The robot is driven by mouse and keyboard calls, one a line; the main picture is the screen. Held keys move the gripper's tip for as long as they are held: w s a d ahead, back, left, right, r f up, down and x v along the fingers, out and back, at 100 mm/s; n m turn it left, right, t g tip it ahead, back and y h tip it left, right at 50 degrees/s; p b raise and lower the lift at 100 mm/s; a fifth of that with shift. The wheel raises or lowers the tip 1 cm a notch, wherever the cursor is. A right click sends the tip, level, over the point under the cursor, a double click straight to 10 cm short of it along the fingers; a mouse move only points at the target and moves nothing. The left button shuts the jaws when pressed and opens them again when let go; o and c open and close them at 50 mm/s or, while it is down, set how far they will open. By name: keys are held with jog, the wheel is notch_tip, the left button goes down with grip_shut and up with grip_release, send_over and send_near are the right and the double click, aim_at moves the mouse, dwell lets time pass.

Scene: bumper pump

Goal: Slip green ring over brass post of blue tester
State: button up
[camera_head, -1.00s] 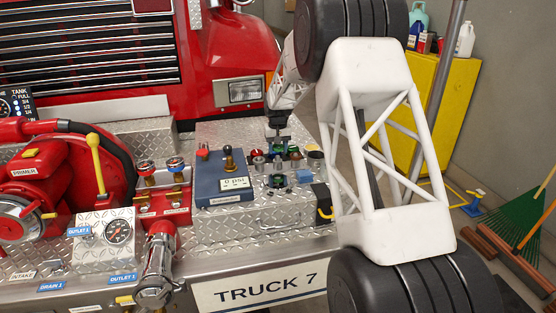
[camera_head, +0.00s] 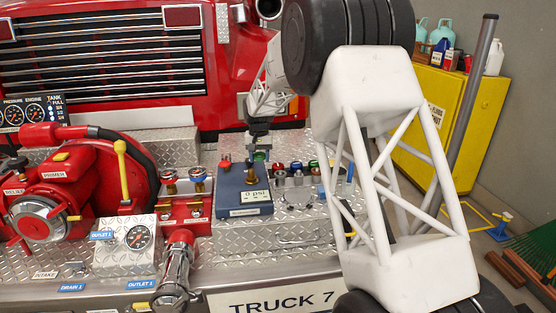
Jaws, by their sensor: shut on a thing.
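The blue tester (camera_head: 243,197) sits on the diamond-plate deck, with a small display reading "0 psi" on its top. Its brass post (camera_head: 251,177) stands upright on the tester, small in this view. My gripper (camera_head: 260,150) points down just behind and slightly right of the post. It is shut on the green ring (camera_head: 260,156), which shows as a small green patch at the fingertips. The ring is apart from the post in the picture, held at about the height of the post's top or above. Its exact height and tilt are too small to tell.
Several coloured fittings (camera_head: 296,170) stand on the deck right of the tester. The red pump (camera_head: 70,185) and yellow lever (camera_head: 121,160) are farther left. My white arm covers the right side.

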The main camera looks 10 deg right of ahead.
aim_at(252, 177)
jog(key=shift+s+a+r, duration=0.15)
jog(key=shift+a+r, duration=0.05)
jog(key=shift+a, duration=0.4)
jog(key=shift+s+a+r, duration=0.1)
jog(key=shift+a+r, duration=0.05)
jog(key=shift+a, duration=0.4)
jog(key=shift+s+a+r, duration=0.15)
jog(key=shift+a+r, duration=0.05)
jog(key=shift+a, duration=0.4)
jog(key=shift+f, duration=0.15)
jog(key=shift+f, duration=1.8)
jog(key=shift+f, duration=2.2)
dwell(1.0)
jog(key=o, duration=1.2)
